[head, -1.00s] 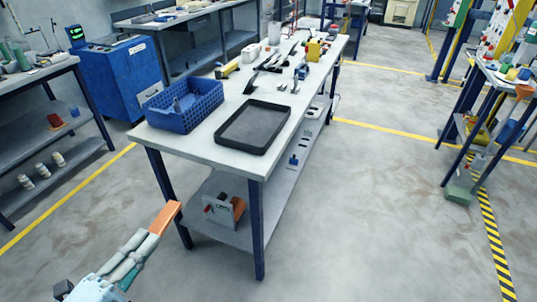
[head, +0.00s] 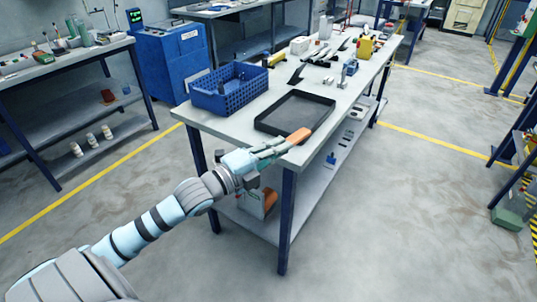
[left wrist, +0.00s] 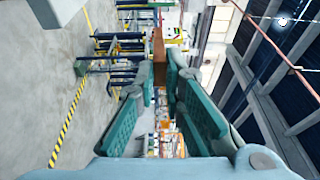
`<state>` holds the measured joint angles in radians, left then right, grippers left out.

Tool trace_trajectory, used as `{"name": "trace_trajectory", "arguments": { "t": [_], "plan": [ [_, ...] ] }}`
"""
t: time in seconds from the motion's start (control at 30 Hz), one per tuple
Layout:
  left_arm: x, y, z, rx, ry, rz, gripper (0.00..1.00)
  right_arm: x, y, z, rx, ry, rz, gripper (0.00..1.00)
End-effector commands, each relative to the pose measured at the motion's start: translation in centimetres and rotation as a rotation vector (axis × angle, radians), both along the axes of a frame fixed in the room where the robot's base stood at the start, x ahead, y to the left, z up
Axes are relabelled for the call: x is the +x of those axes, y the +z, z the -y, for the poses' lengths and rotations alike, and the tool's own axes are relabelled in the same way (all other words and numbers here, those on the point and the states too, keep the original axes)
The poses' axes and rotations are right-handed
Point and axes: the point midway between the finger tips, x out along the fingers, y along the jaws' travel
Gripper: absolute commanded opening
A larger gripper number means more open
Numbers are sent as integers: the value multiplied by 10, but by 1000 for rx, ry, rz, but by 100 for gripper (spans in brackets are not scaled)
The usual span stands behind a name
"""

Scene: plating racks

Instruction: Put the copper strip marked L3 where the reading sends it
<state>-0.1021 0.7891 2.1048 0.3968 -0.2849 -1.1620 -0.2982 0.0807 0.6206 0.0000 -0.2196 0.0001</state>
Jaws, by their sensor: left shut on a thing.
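A copper strip (head: 299,135) sticks out from the tips of my left gripper (head: 274,147), which is shut on one end of it. The strip also shows in the left wrist view (left wrist: 159,56), between the two teal fingers (left wrist: 160,82). No marking on it can be read. In the head view it overlaps the front right corner of the black tray (head: 262,125); I cannot tell how far above or in front of the table it is. A green display (head: 134,15) stands over the blue cabinet at the back left, too small to read. My right gripper is not in view.
A blue crate (head: 224,103) stands on the white table (head: 200,118), left of the tray. Tools, small parts and a yellow item (head: 364,47) lie farther back. A shelf unit (head: 85,105) is at the left.

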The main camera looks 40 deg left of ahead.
Motion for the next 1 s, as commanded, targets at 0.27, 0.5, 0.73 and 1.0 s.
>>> {"name": "trace_trajectory", "arguments": {
  "t": [0.27,0.5,0.73,1.0],
  "plan": [
    [64,52,-110,-2,249,12,0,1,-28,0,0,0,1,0],
    [69,29,-129,-5,292,4,0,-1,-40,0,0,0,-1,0],
    [69,-61,-128,-6,292,5,0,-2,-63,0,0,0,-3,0],
    [69,-111,-128,-4,291,7,0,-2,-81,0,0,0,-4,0]
  ]
}}
